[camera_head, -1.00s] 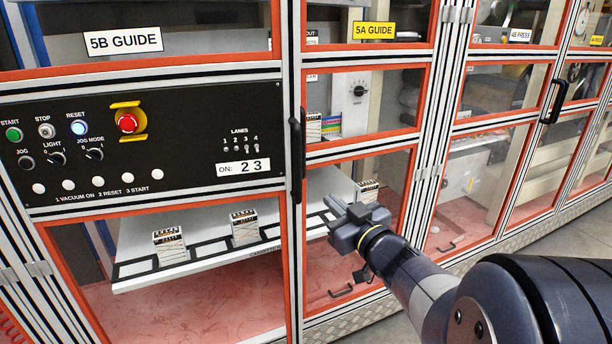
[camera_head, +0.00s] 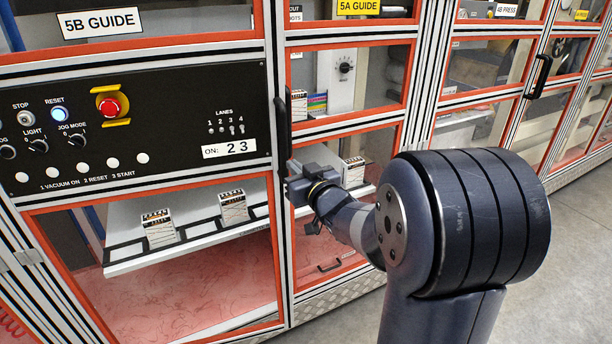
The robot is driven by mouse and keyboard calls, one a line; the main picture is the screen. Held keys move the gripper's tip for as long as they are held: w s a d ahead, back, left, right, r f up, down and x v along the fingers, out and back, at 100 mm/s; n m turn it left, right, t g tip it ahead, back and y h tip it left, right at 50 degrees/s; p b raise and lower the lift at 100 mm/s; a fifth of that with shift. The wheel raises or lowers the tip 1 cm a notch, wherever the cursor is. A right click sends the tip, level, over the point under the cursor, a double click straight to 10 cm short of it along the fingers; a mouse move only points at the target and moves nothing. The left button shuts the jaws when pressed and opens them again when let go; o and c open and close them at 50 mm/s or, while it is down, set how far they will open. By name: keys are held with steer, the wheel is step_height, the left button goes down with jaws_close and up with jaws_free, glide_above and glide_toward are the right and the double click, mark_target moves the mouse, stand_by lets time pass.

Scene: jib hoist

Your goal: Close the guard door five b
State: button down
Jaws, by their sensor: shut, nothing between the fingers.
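Guard door 5B (camera_head: 140,67) is the large orange-edged door at the left, under the "5B GUIDE" label (camera_head: 99,22). It carries a black control panel and clear panes. Its dark upright handle (camera_head: 283,132) is on its right edge. The door looks about level with the neighbouring 5A door (camera_head: 350,128); I cannot tell whether a small gap is left. My gripper (camera_head: 291,176) is shut and empty, at the lower end of the handle. Its fingertips are hard to make out, and I cannot tell whether they touch the door or handle.
The control panel (camera_head: 190,112) has a red stop button (camera_head: 111,105) and several switches. Behind the glass, a white shelf (camera_head: 125,268) holds small card stacks (camera_head: 158,229). Another black door handle (camera_head: 540,76) is farther right. Grey floor (camera_head: 570,270) is open at the lower right.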

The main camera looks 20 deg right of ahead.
steer(key=shift+x, duration=0.9)
steer(key=shift+w, duration=0.1)
